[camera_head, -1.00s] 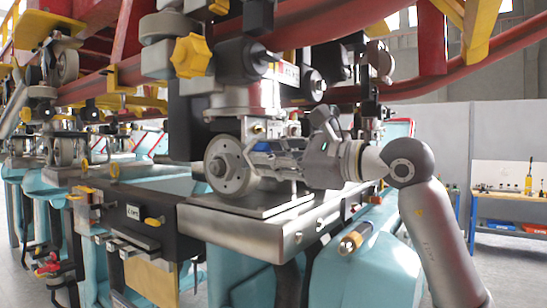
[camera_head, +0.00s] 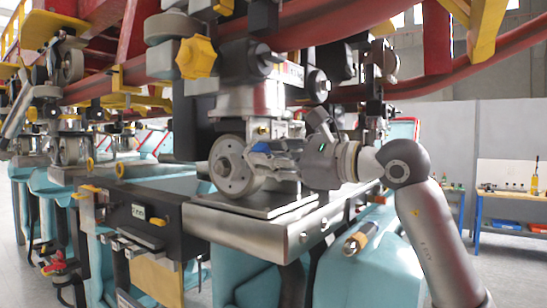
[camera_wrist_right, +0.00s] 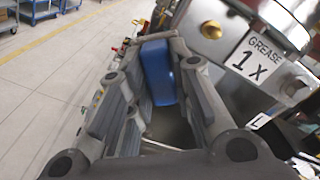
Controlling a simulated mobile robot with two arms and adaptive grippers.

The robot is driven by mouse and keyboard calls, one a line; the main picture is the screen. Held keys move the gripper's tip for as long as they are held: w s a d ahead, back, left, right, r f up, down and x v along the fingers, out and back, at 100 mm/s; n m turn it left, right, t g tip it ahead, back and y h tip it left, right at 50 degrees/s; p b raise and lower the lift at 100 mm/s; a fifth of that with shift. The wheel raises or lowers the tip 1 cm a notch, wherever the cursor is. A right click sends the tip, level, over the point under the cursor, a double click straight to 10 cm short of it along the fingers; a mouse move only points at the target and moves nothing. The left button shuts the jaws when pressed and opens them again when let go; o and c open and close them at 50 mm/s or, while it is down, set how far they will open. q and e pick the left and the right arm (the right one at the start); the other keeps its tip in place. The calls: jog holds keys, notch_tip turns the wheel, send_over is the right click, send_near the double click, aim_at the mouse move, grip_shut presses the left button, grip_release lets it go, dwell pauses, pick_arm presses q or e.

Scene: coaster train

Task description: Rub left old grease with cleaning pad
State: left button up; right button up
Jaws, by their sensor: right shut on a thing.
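My right gripper (camera_head: 268,160) reaches in from the right, just beside the grey wheel (camera_head: 226,178) on the steel plate. In the right wrist view, its fingers (camera_wrist_right: 158,110) are shut on a blue block, the cleaning pad (camera_wrist_right: 157,68). I cannot make out the old grease, nor tell whether the pad touches anything. My left gripper is not in view.
Yellow knobs (camera_head: 197,57) and red rails (camera_head: 320,28) hang close above. Teal covers (camera_head: 365,268) stand below. A workbench (camera_head: 508,204) stands far right. The floor (camera_wrist_right: 50,95) is open at left in the wrist view.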

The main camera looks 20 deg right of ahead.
jog(key=shift+w+a, duration=0.15)
jog(key=shift+w, duration=0.1)
jog(key=w+d+p, duration=0.2)
jog(key=w+d, duration=0.1)
jog(key=d, duration=0.2)
jog(key=shift+w+r, duration=0.15)
jog(key=shift+w, duration=0.15)
dwell(0.4)
jog(key=shift+s+a, duration=0.1)
jog(key=shift+a, duration=0.05)
